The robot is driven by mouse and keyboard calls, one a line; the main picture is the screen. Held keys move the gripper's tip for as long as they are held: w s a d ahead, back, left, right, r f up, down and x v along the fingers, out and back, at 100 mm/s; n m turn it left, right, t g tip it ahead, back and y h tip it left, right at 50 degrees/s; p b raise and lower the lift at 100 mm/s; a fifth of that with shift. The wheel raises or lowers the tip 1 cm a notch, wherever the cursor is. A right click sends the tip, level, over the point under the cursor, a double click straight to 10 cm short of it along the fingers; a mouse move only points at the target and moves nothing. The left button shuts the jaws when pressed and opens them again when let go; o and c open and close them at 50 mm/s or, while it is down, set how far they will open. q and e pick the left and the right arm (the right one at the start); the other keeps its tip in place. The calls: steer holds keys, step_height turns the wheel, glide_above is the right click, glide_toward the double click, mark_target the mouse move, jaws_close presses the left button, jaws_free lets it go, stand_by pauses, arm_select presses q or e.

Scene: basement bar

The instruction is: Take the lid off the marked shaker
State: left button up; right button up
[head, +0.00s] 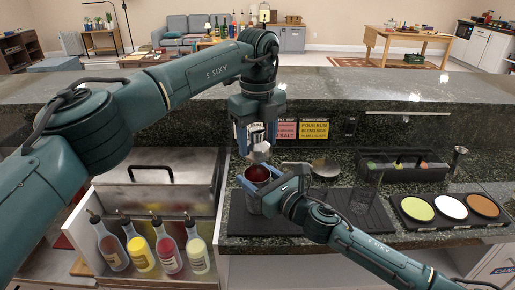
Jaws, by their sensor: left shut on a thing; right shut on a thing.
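The shaker (256,174) stands upright on the dark mat, its top open and red contents showing inside. My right gripper (270,184) is shut on the shaker's body from the right and hides part of it. The silver lid (261,153) is apart from the shaker, a little above its mouth. My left gripper (257,136) points down from above and is shut on the lid. No marking on the shaker can be made out.
A tray of three coloured dishes (450,222) is farther right. Several bottles (168,255) stand front left. Two recipe cards (314,129) are behind.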

steer(key=o, duration=1.5)
steer(key=shift+c, duration=0.2)
